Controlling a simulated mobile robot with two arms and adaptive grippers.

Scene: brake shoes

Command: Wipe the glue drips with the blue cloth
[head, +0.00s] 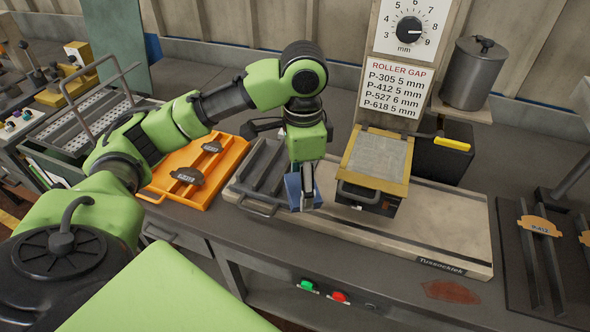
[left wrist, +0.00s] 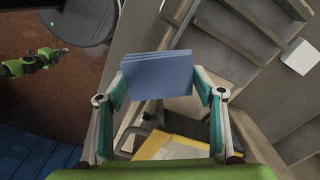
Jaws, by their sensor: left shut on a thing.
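My left gripper (head: 305,200) is shut on a folded blue cloth (head: 292,190), above the front edge of the bench near the middle. In the left wrist view the cloth (left wrist: 158,76) spans the two fingers of the left gripper (left wrist: 160,88). A reddish-brown patch (head: 451,292) lies flat on the bench front at the right, apart from the cloth; it may be the glue. In the left wrist view a small green and black arm end, likely my right gripper (left wrist: 60,52), shows at the far left, too small to read.
A pale machine base (head: 450,230) carries a yellow-framed press block (head: 376,158). A grey tray (head: 245,188) and an orange tray with brake shoes (head: 215,185) stand left. A dark fixture (head: 515,260) stands right. Green and red buttons (head: 323,291) sit on the bench front.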

